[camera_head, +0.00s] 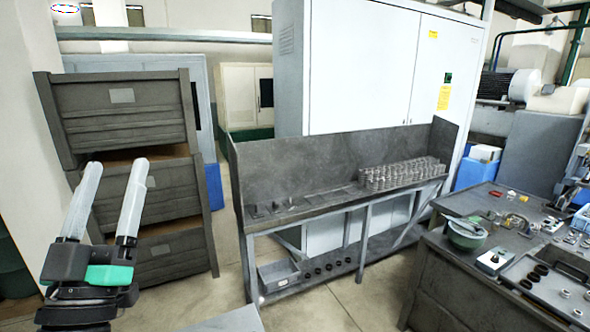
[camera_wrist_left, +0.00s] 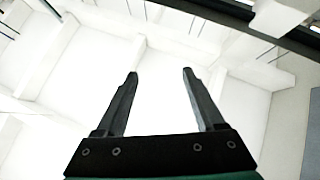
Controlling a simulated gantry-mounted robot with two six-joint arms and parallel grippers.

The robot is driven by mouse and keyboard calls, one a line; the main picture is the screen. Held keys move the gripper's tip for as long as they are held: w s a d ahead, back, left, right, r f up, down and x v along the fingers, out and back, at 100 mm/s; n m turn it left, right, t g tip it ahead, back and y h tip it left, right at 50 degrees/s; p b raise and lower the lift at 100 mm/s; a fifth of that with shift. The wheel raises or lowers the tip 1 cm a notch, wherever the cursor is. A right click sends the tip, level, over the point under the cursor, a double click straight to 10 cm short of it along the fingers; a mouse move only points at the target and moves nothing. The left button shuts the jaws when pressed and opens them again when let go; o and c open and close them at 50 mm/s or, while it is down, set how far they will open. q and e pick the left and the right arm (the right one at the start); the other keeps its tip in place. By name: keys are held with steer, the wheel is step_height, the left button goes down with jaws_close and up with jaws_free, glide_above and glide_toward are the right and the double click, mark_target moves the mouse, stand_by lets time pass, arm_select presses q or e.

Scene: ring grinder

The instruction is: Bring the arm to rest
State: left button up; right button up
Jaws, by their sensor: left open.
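My left gripper (camera_head: 112,190) is at the lower left of the head view, pointing upward with its two pale fingers apart. It is open and nothing is between the fingers. It stands in front of the stacked grey crates and touches nothing that I can see. In the left wrist view the same gripper (camera_wrist_left: 159,75) shows as two dark fingers spread wide against a white ceiling with beams. My right gripper is in neither view.
Stacked grey crates (camera_head: 130,128) stand behind the left gripper. A grey metal bench (camera_head: 290,162) with rows of metal rings (camera_head: 403,173) is in the middle. A dark worktable (camera_head: 440,262) with a green bowl (camera_head: 466,234) and trays is at right. Floor between crates and bench is clear.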

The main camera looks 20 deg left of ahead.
arm_select(q)
steer(key=s+d+r+m+t+h+p, duration=0.1)
steer(key=s+d+r+m+h+p, duration=0.15)
steer(key=s+d+r+h, duration=0.3)
steer(key=s+d+r+m+t+h+p, duration=0.1)
steer(key=s+d+r+m+h, duration=0.2)
steer(key=d+r+h, duration=0.4)
step_height(320, 180, up, 7)
steer(key=y+p, duration=0.1)
steer(key=p, duration=0.9)
steer(key=shift+w+d+r+y, duration=0.2)
steer(key=shift+w+d+y, duration=0.15)
steer(key=shift+w+d, duration=0.1)
steer(key=shift+s, duration=0.1)
